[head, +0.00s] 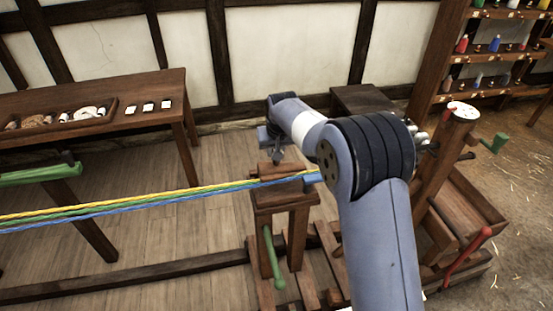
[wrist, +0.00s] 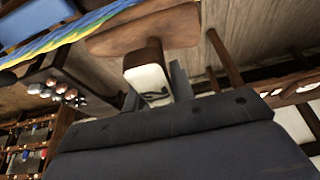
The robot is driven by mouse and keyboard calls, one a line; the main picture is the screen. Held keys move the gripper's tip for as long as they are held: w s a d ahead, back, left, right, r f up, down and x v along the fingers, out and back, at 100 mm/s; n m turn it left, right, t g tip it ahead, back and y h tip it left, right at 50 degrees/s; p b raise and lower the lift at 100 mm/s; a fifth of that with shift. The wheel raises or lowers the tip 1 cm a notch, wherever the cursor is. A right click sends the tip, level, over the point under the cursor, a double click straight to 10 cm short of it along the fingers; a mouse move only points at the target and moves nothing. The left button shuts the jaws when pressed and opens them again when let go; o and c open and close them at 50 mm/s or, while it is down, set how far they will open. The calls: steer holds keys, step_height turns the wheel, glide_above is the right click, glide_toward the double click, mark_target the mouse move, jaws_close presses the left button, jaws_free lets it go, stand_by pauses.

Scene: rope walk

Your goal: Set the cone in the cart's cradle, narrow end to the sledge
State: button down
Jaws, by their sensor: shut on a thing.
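My gripper (head: 275,153) is over the top of the wooden cart (head: 283,200) in the middle of the head view. It is shut on an upright brown grip with a white, dark-marked top face, seen in the wrist view. Below the grip is a broader brown wooden body, apparently the cone (wrist: 150,34). It seems to taper leftward in the wrist view, toward the side of the crank-topped sledge (head: 436,165). The cradle is hidden by the cone and my arm, so I cannot tell whether the cone rests in it.
Yellow, green and blue strands (head: 150,205) stretch from the left to the cart top. A bench (head: 60,103) with a tray stands back left. A green handle (head: 273,258) hangs at the cart's front. Dark rails lie below.

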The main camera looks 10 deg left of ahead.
steer(key=shift+f+p, duration=0.45)
steer(key=shift+f, duration=1.4)
steer(key=shift+f, duration=0.2)
steer(key=c, duration=1.2)
jaws_free()
steer(key=b+v, duration=0.2)
steer(key=v, duration=1)
steer(key=shift+r+b, duration=0.15)
steer(key=shift+b, duration=0.15)
